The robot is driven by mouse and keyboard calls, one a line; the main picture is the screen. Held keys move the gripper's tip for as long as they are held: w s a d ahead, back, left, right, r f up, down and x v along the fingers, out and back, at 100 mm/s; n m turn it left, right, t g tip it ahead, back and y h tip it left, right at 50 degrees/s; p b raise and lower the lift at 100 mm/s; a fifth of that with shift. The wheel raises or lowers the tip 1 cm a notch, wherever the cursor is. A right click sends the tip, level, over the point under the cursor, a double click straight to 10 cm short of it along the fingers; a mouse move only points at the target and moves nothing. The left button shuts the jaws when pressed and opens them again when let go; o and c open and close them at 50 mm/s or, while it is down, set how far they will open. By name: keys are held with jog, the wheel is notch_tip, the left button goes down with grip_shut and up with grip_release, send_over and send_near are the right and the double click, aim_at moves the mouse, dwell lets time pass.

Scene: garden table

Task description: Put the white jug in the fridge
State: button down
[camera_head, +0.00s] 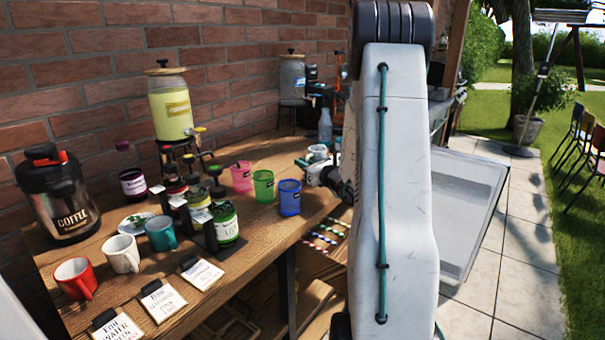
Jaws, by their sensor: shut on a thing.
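My gripper (338,180) shows only in part at the left edge of my white arm, above the right end of the wooden table. It is shut on what looks like the white jug (315,172), a small pale shape just left of the arm. The arm hides much of the grip, and I cannot tell whether the jug touches the table. A pale grey panel (465,215) stands tilted to the right of my arm and looks like the open fridge door. The fridge body is hidden behind my arm.
Blue (289,198), green (263,186) and pink (241,176) cups stand on the wooden table (255,235). Mugs, jars, a coffee jug (58,195) and a yellow drink dispenser (171,108) are further left. Paved floor (525,275) lies clear at right.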

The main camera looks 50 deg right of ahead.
jog(key=shift+w+d+f, duration=0.15)
jog(key=shift+w+d, duration=0.05)
jog(key=shift+w, duration=0.25)
jog(key=shift+f, duration=1.65)
jog(key=c, duration=1.5)
grip_release()
jog(key=shift+f, duration=0.15)
jog(key=shift+c, duration=0.2)
